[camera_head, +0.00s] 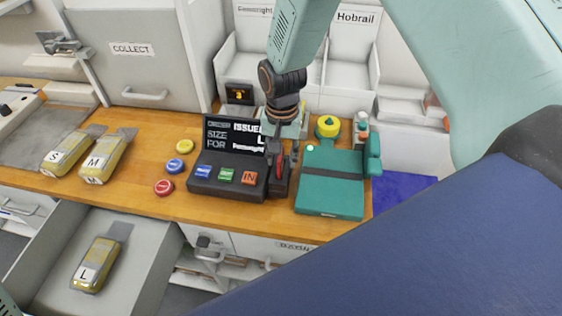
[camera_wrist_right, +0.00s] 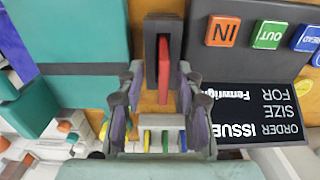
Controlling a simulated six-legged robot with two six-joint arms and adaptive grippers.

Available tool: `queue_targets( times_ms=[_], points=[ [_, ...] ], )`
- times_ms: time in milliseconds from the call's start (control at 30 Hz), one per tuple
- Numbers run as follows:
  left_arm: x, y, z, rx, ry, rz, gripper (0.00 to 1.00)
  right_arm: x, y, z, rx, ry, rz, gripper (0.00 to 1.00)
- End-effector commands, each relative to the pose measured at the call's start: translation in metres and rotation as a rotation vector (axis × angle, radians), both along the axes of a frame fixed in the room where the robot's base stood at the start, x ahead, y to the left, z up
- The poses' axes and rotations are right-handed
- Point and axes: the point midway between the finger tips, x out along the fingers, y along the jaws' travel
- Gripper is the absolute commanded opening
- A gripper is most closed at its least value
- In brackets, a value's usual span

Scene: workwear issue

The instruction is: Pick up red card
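The red card (camera_wrist_right: 164,65) stands on edge in a dark, narrow holder (camera_wrist_right: 151,30) beside the button console. In the head view the red card (camera_head: 279,172) is a small red strip in its holder (camera_head: 280,188), partly hidden by my gripper. My right gripper (camera_head: 283,150) points down over the holder. In the right wrist view its two fingers (camera_wrist_right: 161,92) are spread, one on each side of the near end of the card, with gaps between. I cannot tell their exact height against the card.
A console with blue, green and orange buttons (camera_head: 226,177) and an order screen (camera_head: 232,136) stands left of the holder. A teal case (camera_head: 330,195) lies close on the right. Yellow packs marked S (camera_head: 65,152) and M (camera_head: 104,158) lie further left. A drawer (camera_head: 150,275) stands open below.

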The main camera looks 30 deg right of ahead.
Motion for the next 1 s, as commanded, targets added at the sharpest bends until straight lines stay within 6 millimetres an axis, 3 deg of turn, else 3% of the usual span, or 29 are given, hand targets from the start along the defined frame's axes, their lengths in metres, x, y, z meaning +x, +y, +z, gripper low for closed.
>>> queue_targets(
  times_ms=[267, 700, 1000],
  points=[
    [0.0, 0.0, 0.0001, 0.0, 0.0, 0.0, 0.0, 0.0029, 0.0005, -0.0044, -0.001, -0.001, 0.001, 0.36],
    [0.0001, 0.0, 0.0, 0.0, 0.0, 0.0, 0.0, 0.0035, 0.0004, -0.0042, -0.001, -0.001, 0.001, 0.0],
    [0.0001, 0.0, 0.0001, 0.0, 0.0, 0.0, 0.0, 0.0034, 0.0003, -0.0041, -0.001, -0.001, 0.001, 0.0]
  ],
)
